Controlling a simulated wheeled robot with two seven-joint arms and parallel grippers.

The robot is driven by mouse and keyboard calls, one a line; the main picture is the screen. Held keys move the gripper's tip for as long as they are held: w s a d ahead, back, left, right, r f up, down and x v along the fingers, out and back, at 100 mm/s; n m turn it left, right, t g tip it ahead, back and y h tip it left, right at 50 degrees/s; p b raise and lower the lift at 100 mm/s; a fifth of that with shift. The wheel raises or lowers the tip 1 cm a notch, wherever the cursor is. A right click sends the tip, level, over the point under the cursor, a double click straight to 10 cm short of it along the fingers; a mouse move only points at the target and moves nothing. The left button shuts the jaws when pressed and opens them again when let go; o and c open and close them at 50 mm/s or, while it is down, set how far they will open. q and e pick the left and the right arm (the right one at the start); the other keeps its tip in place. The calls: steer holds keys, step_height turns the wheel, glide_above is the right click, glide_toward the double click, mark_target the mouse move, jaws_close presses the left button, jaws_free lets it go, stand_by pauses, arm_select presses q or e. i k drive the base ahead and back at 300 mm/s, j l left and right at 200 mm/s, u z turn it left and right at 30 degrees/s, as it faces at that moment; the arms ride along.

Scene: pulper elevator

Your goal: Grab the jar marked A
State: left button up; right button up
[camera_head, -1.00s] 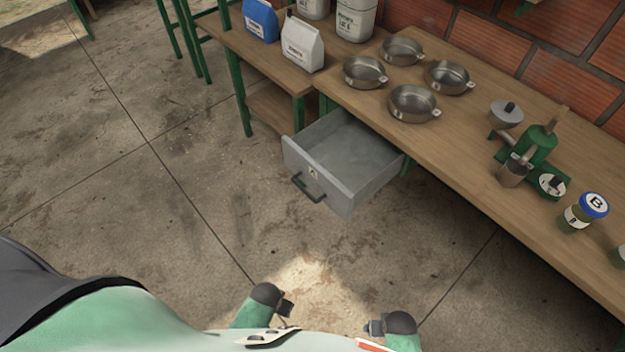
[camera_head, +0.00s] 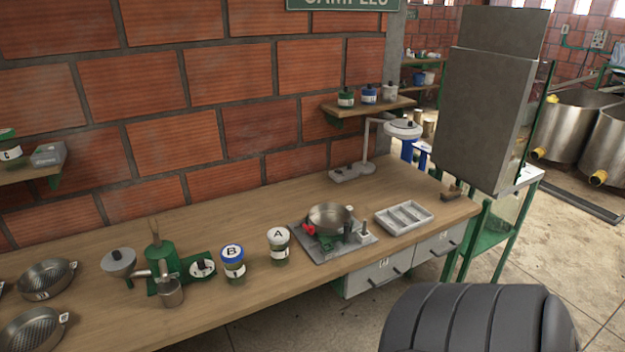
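The jar marked A (camera_head: 278,247) stands upright on the wooden bench, with a white lid bearing the letter A. The jar marked B (camera_head: 233,263), with a blue lid, stands just to its left. A scale-like device with a metal pan (camera_head: 330,221) is just to its right. Neither of my grippers shows in the head view now, so whether they are open or shut is hidden. A dark ribbed part, probably of my own arm, fills the lower right.
A green grinder (camera_head: 160,262) and metal pans (camera_head: 45,279) stand left on the bench (camera_head: 210,317). A grey divided tray (camera_head: 404,217) and a lamp (camera_head: 366,160) are right. A wall shelf (camera_head: 368,107) holds small jars. A large grey box (camera_head: 488,115) stands at the right end.

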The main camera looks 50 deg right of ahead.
mark_target(279, 254)
steer(key=z, duration=1.45)
steer(key=l, duration=0.15)
steer(key=k+z, duration=0.05)
